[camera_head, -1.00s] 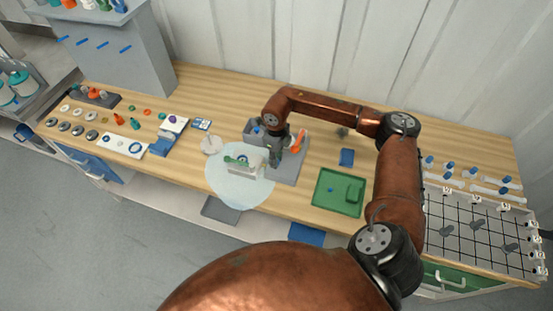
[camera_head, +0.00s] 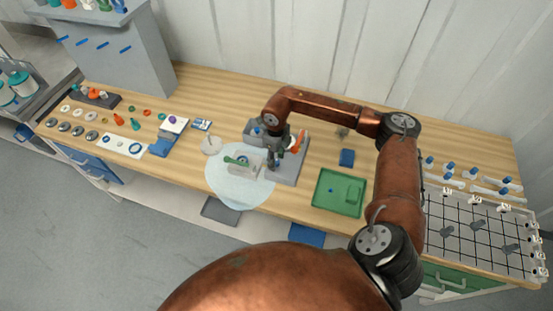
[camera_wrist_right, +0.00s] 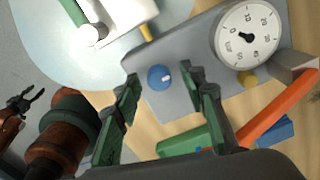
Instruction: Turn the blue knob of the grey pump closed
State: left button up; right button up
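The grey pump (camera_head: 290,172) stands on the wooden bench, right of a pale round mat. Its blue knob (camera_wrist_right: 160,77) shows in the right wrist view with a small white mark on top; my right gripper hides it in the head view. My right gripper (camera_head: 274,163) is over the pump, pointing down. In the right wrist view its open fingers (camera_wrist_right: 163,80) lie on either side of the knob, with gaps visible; I cannot tell their height against it. My left gripper (camera_wrist_right: 24,102) shows small at the left of that view, fingers apart, away from the pump.
A round dial gauge (camera_wrist_right: 247,36) and an orange lever (camera_wrist_right: 278,108) are close beside the right finger. A white block with a green part (camera_head: 240,162) lies on the pale mat (camera_head: 235,192).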

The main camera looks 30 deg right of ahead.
notch_tip(320, 180, up, 12)
dwell(0.7)
dwell(0.4)
